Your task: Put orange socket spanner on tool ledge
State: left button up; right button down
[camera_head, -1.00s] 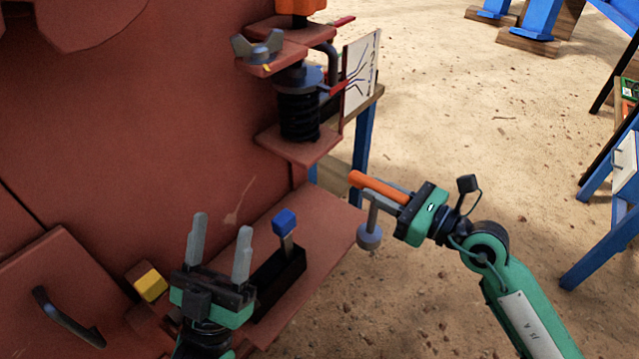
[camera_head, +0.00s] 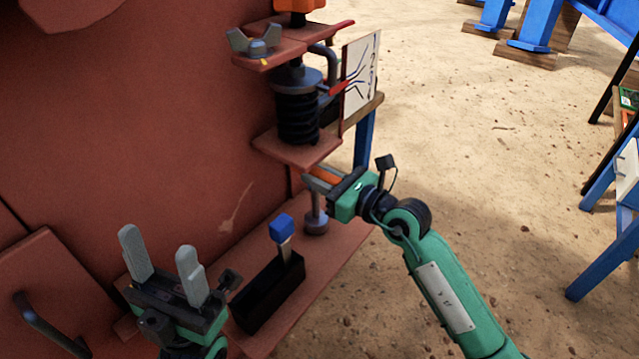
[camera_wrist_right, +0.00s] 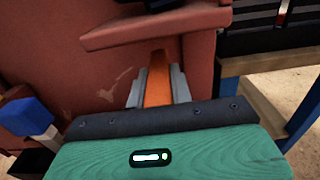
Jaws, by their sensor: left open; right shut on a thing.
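The orange socket spanner (camera_head: 325,176) is in my right gripper (camera_head: 322,183), which is shut on its orange handle. Its grey socket end (camera_head: 316,222) hangs down over the right part of the red-brown tool ledge (camera_head: 338,238); I cannot tell whether it touches. In the right wrist view the orange handle (camera_wrist_right: 157,86) lies between the two grey fingers, pointing away toward the red machine. My left gripper (camera_head: 162,262) is open and empty, at the left of the ledge near the machine face.
A black holder (camera_head: 268,292) with a blue-topped tool (camera_head: 282,228) stands on the ledge, left of the spanner. A spring assembly (camera_head: 297,110) on a small bracket (camera_head: 297,150) is above. A wooden-topped table with a white diagram board (camera_head: 360,78) stands behind.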

jog(key=shift+f, duration=0.4)
jog(key=shift+r, duration=0.15)
jog(key=shift+f, duration=0.2)
jog(key=c, duration=1.2)
grip_release()
jog(key=shift+c, duration=0.2)
